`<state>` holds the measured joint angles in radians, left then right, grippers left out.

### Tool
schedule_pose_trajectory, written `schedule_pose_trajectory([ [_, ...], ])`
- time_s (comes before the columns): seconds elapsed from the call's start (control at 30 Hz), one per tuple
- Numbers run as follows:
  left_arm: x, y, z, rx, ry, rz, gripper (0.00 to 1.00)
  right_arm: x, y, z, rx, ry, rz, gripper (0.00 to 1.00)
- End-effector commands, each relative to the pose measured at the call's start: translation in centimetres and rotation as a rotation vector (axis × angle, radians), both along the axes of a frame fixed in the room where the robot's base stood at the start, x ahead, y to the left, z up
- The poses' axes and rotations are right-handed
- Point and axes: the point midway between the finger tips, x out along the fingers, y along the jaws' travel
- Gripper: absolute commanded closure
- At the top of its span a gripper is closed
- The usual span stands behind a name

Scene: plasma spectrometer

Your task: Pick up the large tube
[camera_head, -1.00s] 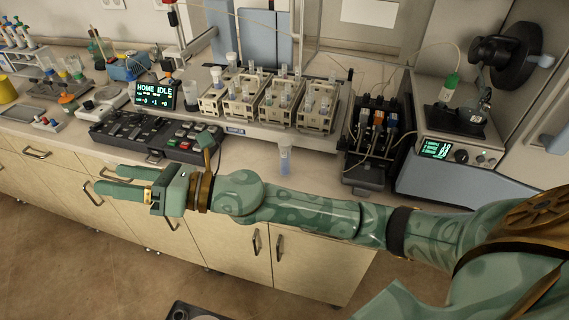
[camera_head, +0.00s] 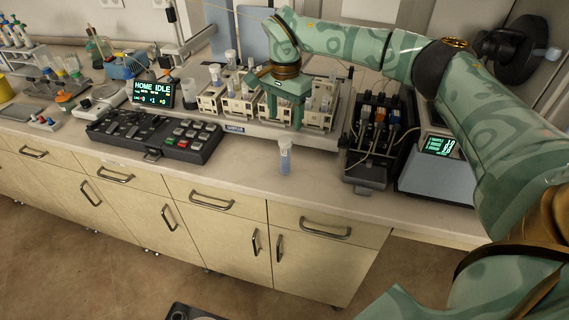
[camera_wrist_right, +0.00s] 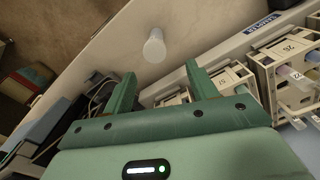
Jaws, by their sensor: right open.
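The large tube (camera_head: 285,158), translucent with a white cap and bluish contents, stands upright on the bench in front of the rack unit. In the right wrist view the tube (camera_wrist_right: 155,46) shows from above, white cap toward me, just beyond the fingertips. My right gripper (camera_head: 284,119) is open and points down, above and behind the tube, in front of the racks. Its two fingers (camera_wrist_right: 160,74) are spread with nothing between them. The tube is apart from the fingers. My left gripper is out of view.
Several beige tube racks (camera_head: 241,103) stand right behind the gripper. A black control panel (camera_head: 155,135) lies left of the tube, and a black pump unit (camera_head: 372,140) stands to its right. Bench surface around the tube is clear; the front edge is close.

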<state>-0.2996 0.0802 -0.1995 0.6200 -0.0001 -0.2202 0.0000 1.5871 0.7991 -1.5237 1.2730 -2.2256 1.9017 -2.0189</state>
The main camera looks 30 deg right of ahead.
Motion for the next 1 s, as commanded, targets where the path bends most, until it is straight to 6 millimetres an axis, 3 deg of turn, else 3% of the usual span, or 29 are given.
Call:
schedule_pose_trajectory([
  [0.03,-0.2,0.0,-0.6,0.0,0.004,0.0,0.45,0.0,0.0,-1.7,0.001,0.004,0.0,0.42],
  [0.1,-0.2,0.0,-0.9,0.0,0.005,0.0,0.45,-0.1,0.1,-3.0,0.002,0.004,0.0,0.42],
  [0.37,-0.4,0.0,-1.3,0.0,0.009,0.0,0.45,-0.1,0.2,-5.3,0.002,0.001,0.0,0.42],
  [0.6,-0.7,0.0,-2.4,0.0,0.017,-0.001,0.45,-0.9,0.5,-9.2,0.003,0.002,-0.002,0.42],
  [0.93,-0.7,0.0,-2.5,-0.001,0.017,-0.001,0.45,-0.8,0.5,-10.0,0.003,-0.002,0.0,0.42],
  [1.0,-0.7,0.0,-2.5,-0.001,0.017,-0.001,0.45,-0.8,0.5,-9.9,0.003,-0.002,0.0,0.59],
])
